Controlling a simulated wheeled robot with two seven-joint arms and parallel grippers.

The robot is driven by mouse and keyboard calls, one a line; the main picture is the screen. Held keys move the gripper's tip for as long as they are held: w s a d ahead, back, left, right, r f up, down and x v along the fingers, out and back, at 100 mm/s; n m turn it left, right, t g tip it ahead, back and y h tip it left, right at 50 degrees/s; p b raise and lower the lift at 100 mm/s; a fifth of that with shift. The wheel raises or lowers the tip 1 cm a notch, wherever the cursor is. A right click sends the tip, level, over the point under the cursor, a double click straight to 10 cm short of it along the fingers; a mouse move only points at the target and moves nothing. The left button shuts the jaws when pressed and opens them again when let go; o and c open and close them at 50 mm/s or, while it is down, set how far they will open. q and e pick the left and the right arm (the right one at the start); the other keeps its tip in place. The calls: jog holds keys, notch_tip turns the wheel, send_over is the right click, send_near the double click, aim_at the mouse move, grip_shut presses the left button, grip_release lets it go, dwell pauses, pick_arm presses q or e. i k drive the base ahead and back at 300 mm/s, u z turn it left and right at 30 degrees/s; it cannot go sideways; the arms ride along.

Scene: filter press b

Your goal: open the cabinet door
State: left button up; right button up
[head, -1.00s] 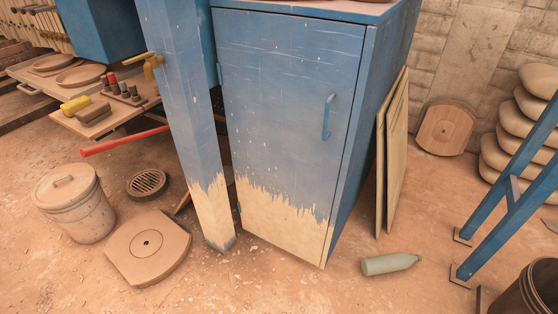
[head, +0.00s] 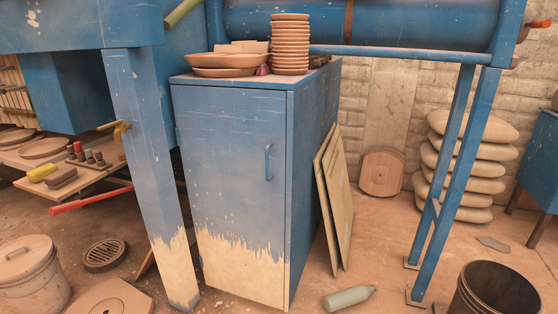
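The blue cabinet (head: 314,150) stands in the middle of the head view, with worn, bare patches along its bottom. Its door (head: 225,170) faces me and is shut. A blue vertical bar handle (head: 268,162) sits near the door's right edge, and hinges show along the left edge. Neither of my grippers is in view.
Stacked clay discs (head: 290,45) and bowls (head: 225,62) sit on the cabinet top. A blue post (head: 145,150) stands close to the door's left side. Boards (head: 335,200) lean at the cabinet's right. A bottle (head: 349,297) lies on the floor at front right, near a dark bucket (head: 495,290).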

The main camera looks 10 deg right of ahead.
aim_at(232, 141)
jog(key=u, duration=0.05)
jog(key=i, duration=1.05)
jog(key=u, duration=0.7)
